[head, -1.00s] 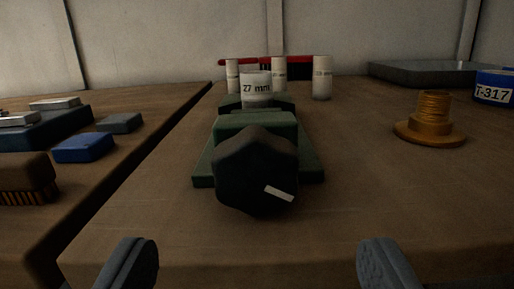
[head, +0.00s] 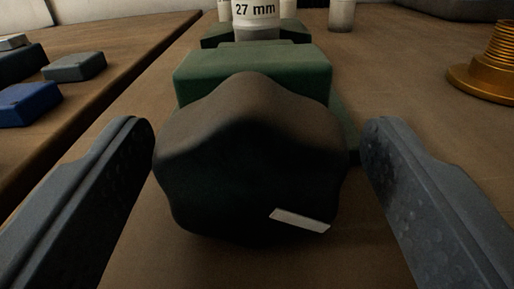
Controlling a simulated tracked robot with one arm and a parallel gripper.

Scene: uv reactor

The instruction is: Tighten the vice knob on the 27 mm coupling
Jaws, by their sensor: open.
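The dark vice knob (head: 250,160) fills the middle of the head view, lobed, with a white mark at its lower right. Behind it stands the green vice (head: 252,75). The white coupling (head: 256,18) labelled 27 mm stands upright at the vice's far end; its top is cut off by the picture edge. My gripper (head: 258,150) is open, with one finger on each side of the knob. A gap shows on the right; on the left the finger's tip is very close to the knob, and I cannot tell whether they touch.
A brass threaded fitting (head: 490,75) stands at the right on the brown bench (head: 425,120). A blue block (head: 25,103) and a grey block (head: 75,67) lie on the left bench (head: 110,65).

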